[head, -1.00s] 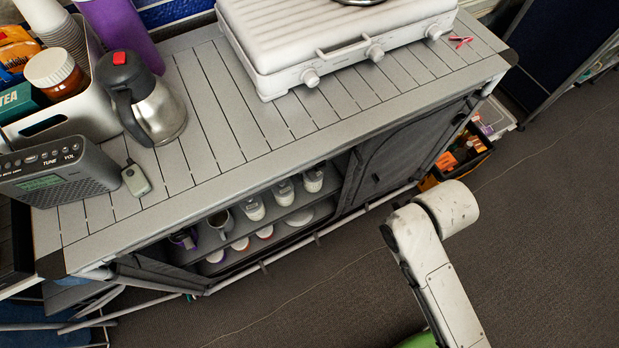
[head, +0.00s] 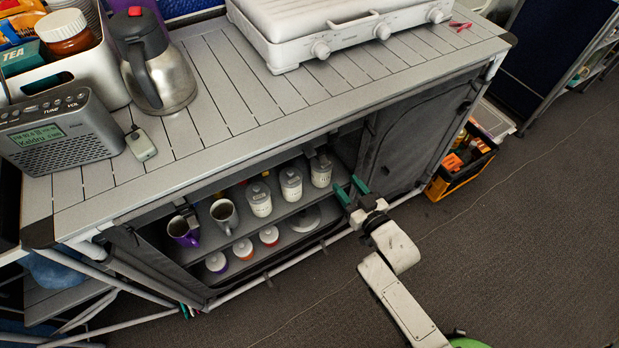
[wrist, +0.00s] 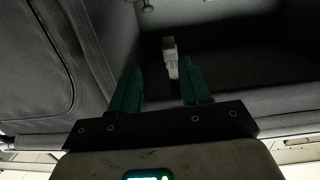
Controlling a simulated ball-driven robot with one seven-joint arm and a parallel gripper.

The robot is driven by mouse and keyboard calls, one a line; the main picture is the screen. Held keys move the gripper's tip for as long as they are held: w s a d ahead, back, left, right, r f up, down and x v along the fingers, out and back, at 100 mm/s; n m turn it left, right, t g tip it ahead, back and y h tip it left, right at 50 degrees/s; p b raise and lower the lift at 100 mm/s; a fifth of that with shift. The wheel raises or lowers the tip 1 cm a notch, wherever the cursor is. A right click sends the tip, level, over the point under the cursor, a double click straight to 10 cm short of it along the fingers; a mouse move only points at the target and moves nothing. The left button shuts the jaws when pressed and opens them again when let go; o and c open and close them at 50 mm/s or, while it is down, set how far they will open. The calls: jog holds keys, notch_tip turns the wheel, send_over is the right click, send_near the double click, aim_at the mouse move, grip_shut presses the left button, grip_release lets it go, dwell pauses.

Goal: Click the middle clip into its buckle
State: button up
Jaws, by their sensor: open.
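My gripper (head: 351,188) has two green fingers. It is open and empty in front of the right part of the cabinet's open front. In the wrist view, a pale grey clip-like piece (wrist: 170,62) shows beyond the gap between my open fingers (wrist: 158,75), apart from them. Small grey strap or buckle pieces hang under the cabinet top in the head view, one near the right jar (head: 319,159) and one above the purple mug (head: 186,212). They are too small to tell clip from buckle or whether any is fastened. I cannot tell which is the middle one.
The cabinet top (head: 225,120) carries a white stove, a steel kettle and a radio. Mugs and jars (head: 290,184) stand on the shelf left of my gripper. A dark closed cloth panel (head: 400,140) is to the right. The floor in front is clear.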

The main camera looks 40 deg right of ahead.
aim_at(326, 164)
jog(key=shift+t, duration=0.7)
jog(key=x, duration=0.3)
jog(key=b+x, duration=0.1)
jog(key=x, duration=0.2)
jog(key=a+x, duration=0.1)
jog(key=x, duration=0.3)
jog(key=shift+w+a+f, duration=0.1)
jog(key=shift+w, duration=0.2)
grip_shut()
